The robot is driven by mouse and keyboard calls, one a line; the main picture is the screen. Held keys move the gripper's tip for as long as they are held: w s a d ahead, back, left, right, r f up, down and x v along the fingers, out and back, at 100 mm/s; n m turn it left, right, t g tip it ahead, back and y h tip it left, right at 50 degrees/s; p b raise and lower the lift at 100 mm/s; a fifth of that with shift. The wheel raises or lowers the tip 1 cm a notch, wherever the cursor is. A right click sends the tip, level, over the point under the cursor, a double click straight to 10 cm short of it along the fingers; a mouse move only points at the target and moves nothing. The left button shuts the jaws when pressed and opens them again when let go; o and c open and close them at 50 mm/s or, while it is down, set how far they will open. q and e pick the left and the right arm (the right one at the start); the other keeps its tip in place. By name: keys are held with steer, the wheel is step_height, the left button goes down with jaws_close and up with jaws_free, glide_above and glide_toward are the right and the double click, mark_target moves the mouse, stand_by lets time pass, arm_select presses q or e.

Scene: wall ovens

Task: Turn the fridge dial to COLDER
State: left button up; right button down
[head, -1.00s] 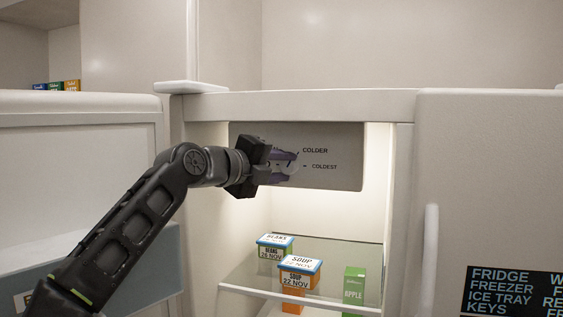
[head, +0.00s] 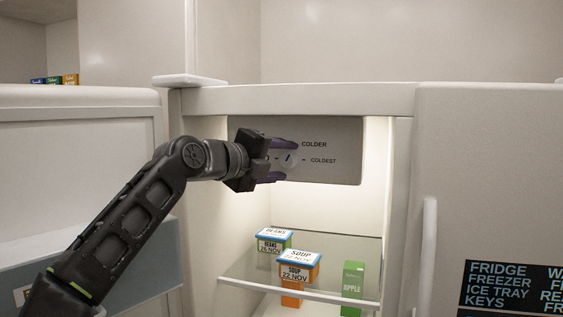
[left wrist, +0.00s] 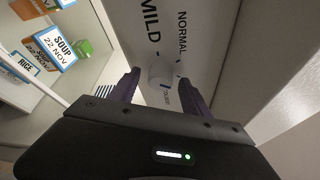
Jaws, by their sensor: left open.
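The dial (head: 291,160) is a small pale round knob with a dark slanted mark, on the grey control panel (head: 345,165) inside the fridge's top. COLDER is printed at its upper right, COLDEST at its right. The mark seems to slant up to the right; its pointing end is unclear. My left gripper (head: 289,161) is open, one finger above and one below the dial, not clearly touching it. In the left wrist view the dial (left wrist: 162,73) lies between the open fingers, with MILD and NORMAL beyond. My right gripper is not in view.
Below, a glass shelf (head: 340,286) holds a beans box (head: 273,241), a soup box (head: 298,266) and a green apple carton (head: 353,281). A white door with a vertical handle (head: 428,255) stands at the right. The fridge's top edge (head: 300,99) runs above the panel.

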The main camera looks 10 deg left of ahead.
arm_select(q)
steer(key=shift+s+a+f, duration=0.1)
steer(key=shift+s+a, duration=0.1)
steer(key=shift+s, duration=0.05)
steer(key=b+v, duration=0.4)
steer(key=v, duration=0.3)
